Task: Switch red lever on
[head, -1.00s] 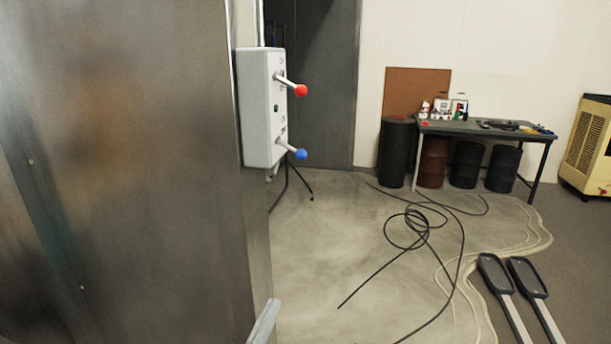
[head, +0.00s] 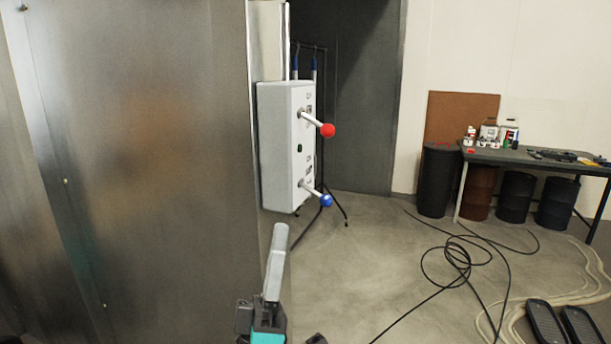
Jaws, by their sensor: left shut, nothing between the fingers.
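The red lever (head: 327,130) is a metal rod with a red ball at its end, on the upper part of a white control box (head: 279,150). It sticks out to the right and tilts slightly down. A blue lever (head: 326,200) sits below it on the same box, tilted the same way. My left gripper (head: 279,236) is below the box, pointing up, with its fingers shut and empty. In the picture it is apart from both levers. The small markings beside the levers are too blurred to read. My right gripper is out of view.
A large metal panel (head: 140,170) fills the left side, beside the box. A black cable (head: 455,262) lies looped on the floor. A workbench (head: 540,160) with barrels under it stands at the back right. The air right of the levers is clear.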

